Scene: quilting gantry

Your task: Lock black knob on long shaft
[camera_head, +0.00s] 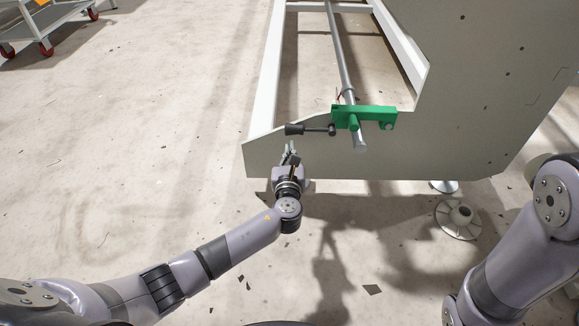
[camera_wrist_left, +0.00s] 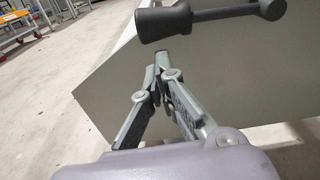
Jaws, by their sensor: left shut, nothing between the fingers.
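The black knob (camera_head: 294,129) sits at the left end of a short dark lever beside the green clamp (camera_head: 375,117) on the gantry's end plate. The lever lies about level, pointing left. The long metal shaft (camera_head: 341,58) runs back from the clamp, and its near end pokes out below it. My left gripper (camera_head: 291,150) is shut and empty, just below the knob and apart from it. In the left wrist view the knob (camera_wrist_left: 164,22) is above the closed fingertips (camera_wrist_left: 160,62). My right gripper is out of view.
The grey end plate (camera_head: 470,130) stands right behind the gripper. White frame rails (camera_head: 268,75) run back from it. A round foot (camera_head: 458,218) stands on the floor below. A wheeled cart (camera_head: 45,28) is at the far left. The floor at left is clear.

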